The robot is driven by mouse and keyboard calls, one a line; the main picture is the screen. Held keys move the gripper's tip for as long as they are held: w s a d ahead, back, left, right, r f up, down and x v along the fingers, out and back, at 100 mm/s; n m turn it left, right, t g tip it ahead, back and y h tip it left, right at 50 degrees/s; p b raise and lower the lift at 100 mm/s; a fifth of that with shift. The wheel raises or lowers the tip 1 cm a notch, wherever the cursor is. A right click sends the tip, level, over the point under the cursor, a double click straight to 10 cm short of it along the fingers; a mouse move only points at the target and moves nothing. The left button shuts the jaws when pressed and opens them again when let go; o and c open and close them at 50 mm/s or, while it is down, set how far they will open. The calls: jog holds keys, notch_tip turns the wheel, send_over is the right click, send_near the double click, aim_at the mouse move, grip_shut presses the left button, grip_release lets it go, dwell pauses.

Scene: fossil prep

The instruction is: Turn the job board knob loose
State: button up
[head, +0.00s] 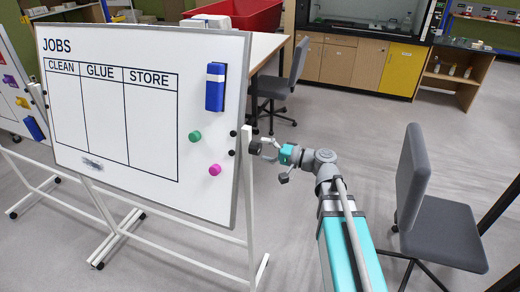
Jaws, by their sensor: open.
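The white job board (150,150) stands at the left of the head view, headed JOBS, with columns CLEAN, GLUE and STORE. It is held between the uprights of a white wheeled stand (251,210). A dark round knob (255,147) shows at the outer side of the stand's right upright. My gripper (267,151) is open at the right of this knob, pointing left at it. The fingertips are close to the knob. The view is too small to tell whether they touch it or reach around it.
A blue eraser (215,87), a green magnet (195,136) and a magenta magnet (215,169) are on the board. A grey chair (440,232) stands close to the right of my arm. Another chair (275,88) and a table are behind the board. The floor between is clear.

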jog(key=v, duration=1)
jog(key=shift+s+d, duration=0.1)
jog(key=shift+d, duration=0.05)
dwell(0.4)
jog(key=s+a+f+n+g+h, duration=0.15)
jog(key=s+f+g+h, duration=0.25)
jog(key=f+h, duration=0.5)
jog(key=s+d+f+g+h, duration=0.2)
jog(key=s+d+f+h, duration=0.2)
jog(key=d+f+h, duration=0.4)
jog(key=shift+s+d+f+n, duration=0.2)
jog(key=shift+s+f+n, duration=0.15)
jog(key=shift+f, duration=0.4)
jog(key=shift+a, duration=0.1)
